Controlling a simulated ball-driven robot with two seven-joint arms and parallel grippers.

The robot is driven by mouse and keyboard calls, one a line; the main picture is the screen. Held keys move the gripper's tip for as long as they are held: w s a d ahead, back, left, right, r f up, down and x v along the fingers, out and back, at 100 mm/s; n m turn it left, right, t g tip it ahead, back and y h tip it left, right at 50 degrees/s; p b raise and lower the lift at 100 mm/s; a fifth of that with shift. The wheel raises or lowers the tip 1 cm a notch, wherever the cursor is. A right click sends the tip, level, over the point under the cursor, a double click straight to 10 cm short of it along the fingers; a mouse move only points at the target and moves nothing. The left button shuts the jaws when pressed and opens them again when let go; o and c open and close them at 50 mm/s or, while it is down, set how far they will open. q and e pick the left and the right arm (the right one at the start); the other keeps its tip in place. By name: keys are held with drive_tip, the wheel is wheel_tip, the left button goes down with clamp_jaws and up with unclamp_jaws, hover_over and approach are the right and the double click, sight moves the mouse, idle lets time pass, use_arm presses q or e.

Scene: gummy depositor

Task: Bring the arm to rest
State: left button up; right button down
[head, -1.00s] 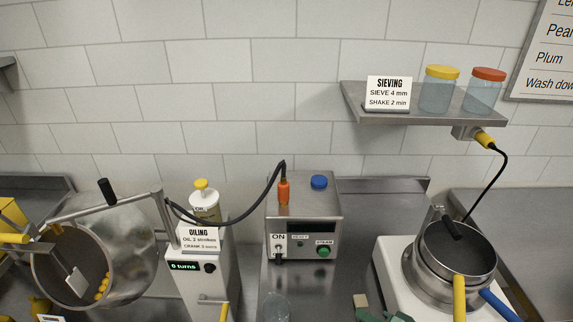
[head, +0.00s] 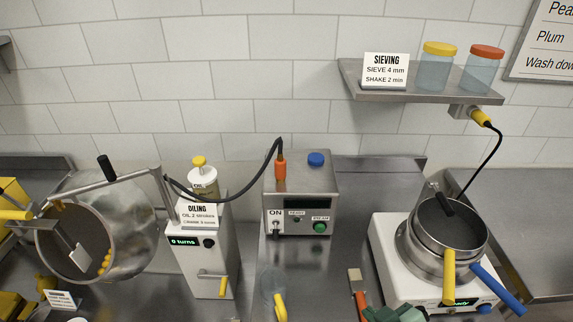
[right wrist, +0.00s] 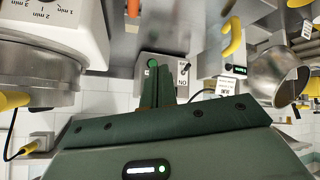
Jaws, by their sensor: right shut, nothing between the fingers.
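My right gripper (head: 392,313) shows as a dark green shape at the bottom edge of the head view, cut off by the frame. In the right wrist view its two green fingers (right wrist: 158,86) lie together, shut, with nothing held between them. They are in front of the grey steam box (right wrist: 165,63) in that picture, apart from it as far as I can tell. My left gripper is not in view.
The white hotplate (head: 385,262) with a pan (head: 425,262) and sieve stands right of my right gripper. A tan-tipped tool (head: 355,274) with a red handle lies beside it. The steam box (head: 300,205), oiling machine (head: 212,262) and steel drum (head: 125,235) stand left. A shelf (head: 430,97) hangs above.

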drive_tip(key=s+d+r+g+h, duration=0.1)
drive_tip(key=s+d+r+h, duration=0.15)
drive_tip(key=d, duration=0.35)
drive_tip(key=s+d+r+g+h, duration=0.1)
drive_tip(key=s+d+h, duration=0.3)
drive_tip(key=d, duration=0.2)
drive_tip(key=s+a+f+g+y+b, duration=0.1)
drive_tip(key=s+f+b, duration=0.15)
drive_tip(key=f, duration=0.95)
drive_tip(key=s+a+f+g+y+b, duration=0.1)
drive_tip(key=a+f+b, duration=0.15)
drive_tip(key=f, duration=0.95)
drive_tip(key=s+a+f+g+y+b, duration=0.1)
drive_tip(key=s+f+b, duration=0.15)
drive_tip(key=f, duration=0.95)
drive_tip(key=s+f+m+g+y+b, duration=0.1)
drive_tip(key=s+f+b, duration=0.4)
drive_tip(key=s+f, duration=1.3)
drive_tip(key=shift+s+d+f+m+g, duration=0.25)
drive_tip(key=shift+f+m+g, duration=0.15)
drive_tip(key=shift+m+g, duration=0.5)
